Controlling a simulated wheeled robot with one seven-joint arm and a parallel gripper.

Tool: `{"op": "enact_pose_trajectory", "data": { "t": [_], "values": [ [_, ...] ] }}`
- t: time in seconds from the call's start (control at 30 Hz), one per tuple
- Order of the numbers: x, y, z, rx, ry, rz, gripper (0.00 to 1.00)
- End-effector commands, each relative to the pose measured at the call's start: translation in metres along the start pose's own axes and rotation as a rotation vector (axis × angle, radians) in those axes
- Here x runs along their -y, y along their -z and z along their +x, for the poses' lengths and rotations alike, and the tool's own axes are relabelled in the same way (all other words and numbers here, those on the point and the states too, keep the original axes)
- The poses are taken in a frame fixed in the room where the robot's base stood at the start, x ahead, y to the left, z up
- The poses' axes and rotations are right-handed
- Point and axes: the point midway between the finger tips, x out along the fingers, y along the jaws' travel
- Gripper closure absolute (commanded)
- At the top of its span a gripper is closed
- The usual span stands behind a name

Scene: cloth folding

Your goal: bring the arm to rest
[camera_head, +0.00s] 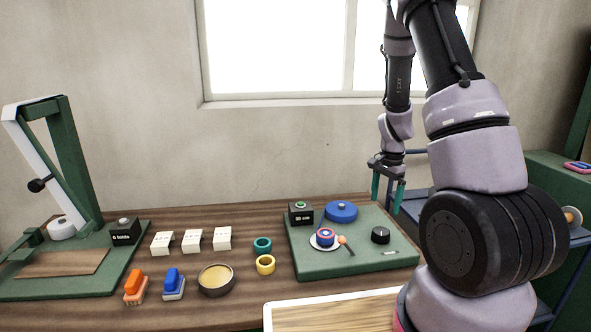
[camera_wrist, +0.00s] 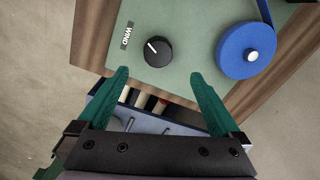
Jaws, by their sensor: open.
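My gripper (camera_head: 388,190) hangs down from my arm at the right of the head view, above the right edge of the green board (camera_head: 300,262). Its two teal fingers are apart with nothing between them. In the wrist view my gripper (camera_wrist: 163,95) is also open and empty. Beyond its fingertips are a black knob (camera_wrist: 157,51) marked "WIND" and a blue disc (camera_wrist: 246,50) on the green board. No cloth shows clearly in either view.
The wooden table (camera_head: 205,262) holds several white blocks, an orange stapler-like thing (camera_head: 135,287), a blue one (camera_head: 173,283), a round bowl (camera_head: 215,280) and two rings. A green stand (camera_head: 75,165) is at left. A blue-grey shelf (camera_wrist: 150,127) lies below my gripper.

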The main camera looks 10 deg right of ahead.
Motion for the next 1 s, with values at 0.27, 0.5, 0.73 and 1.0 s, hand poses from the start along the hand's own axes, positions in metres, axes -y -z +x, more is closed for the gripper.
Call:
{"op": "enact_pose_trajectory", "data": {
  "t": [0.27,0.5,0.73,1.0],
  "values": [
    [0.011,-0.041,-0.105,0.016,0.175,-0.157,0.0],
    [-0.011,-0.089,-0.205,-0.02,0.337,-0.358,0.0],
    [-0.054,-0.136,-0.28,-0.113,0.461,-0.556,0.0],
    [-0.111,-0.181,-0.327,-0.259,0.546,-0.747,0.0]
  ]
}}
